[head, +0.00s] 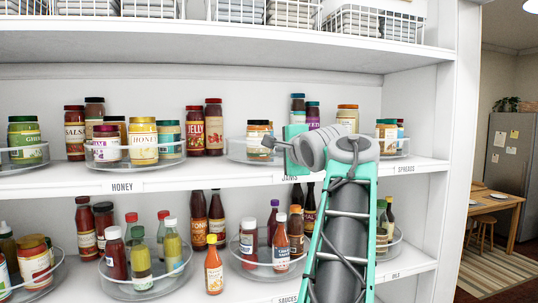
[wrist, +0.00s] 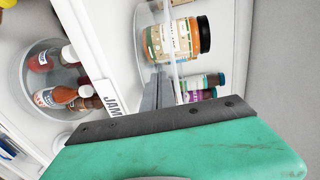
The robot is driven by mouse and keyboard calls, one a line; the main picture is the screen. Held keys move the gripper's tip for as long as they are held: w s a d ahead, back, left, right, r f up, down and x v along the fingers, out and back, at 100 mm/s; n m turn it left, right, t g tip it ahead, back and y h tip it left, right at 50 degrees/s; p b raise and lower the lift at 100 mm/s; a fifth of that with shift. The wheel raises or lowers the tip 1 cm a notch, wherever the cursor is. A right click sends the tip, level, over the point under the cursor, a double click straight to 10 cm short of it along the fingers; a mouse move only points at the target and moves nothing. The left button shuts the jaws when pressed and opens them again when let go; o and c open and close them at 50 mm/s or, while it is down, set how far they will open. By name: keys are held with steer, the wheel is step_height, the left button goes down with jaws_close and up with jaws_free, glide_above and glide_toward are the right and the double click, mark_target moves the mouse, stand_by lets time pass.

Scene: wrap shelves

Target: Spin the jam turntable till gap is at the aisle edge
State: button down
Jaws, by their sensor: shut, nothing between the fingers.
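The jam turntable (head: 238,153) is a clear round tray on the middle shelf, above the JAMS label (head: 290,179). Its right part is hidden behind my arm in the head view. A jar with a dark lid (head: 258,136) stands at its left side, and two purple-and-teal jars (head: 312,112) show behind my wrist. My gripper (head: 268,142) is shut and empty at the turntable's front. In the wrist view the closed fingers (wrist: 162,80) reach to the clear rim (wrist: 147,20), beside an orange jar (wrist: 180,38). I cannot tell whether they touch the rim. The gap is not clearly visible.
The honey turntable (head: 100,155) stands left and the spreads turntable (head: 408,145) right. Two red jelly jars (head: 204,128) stand between honey and jams. Sauce bottles fill the shelf below, with one orange bottle (head: 213,267) near its edge. The upper shelf (head: 230,42) overhangs.

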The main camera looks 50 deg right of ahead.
steer(key=shift+w+a, duration=0.9)
steer(key=shift+s+b, duration=0.1)
steer(key=shift+b, duration=0.25)
steer(key=shift+s+a+f, duration=0.15)
steer(key=shift+a, duration=0.1)
steer(key=shift+s+a+b, duration=0.35)
steer(key=shift+s+a, duration=0.55)
steer(key=shift+a, duration=0.05)
steer(key=b+v, duration=0.1)
steer(key=v, duration=0.6)
steer(key=shift+s+a, duration=0.2)
steer(key=shift+s, duration=0.1)
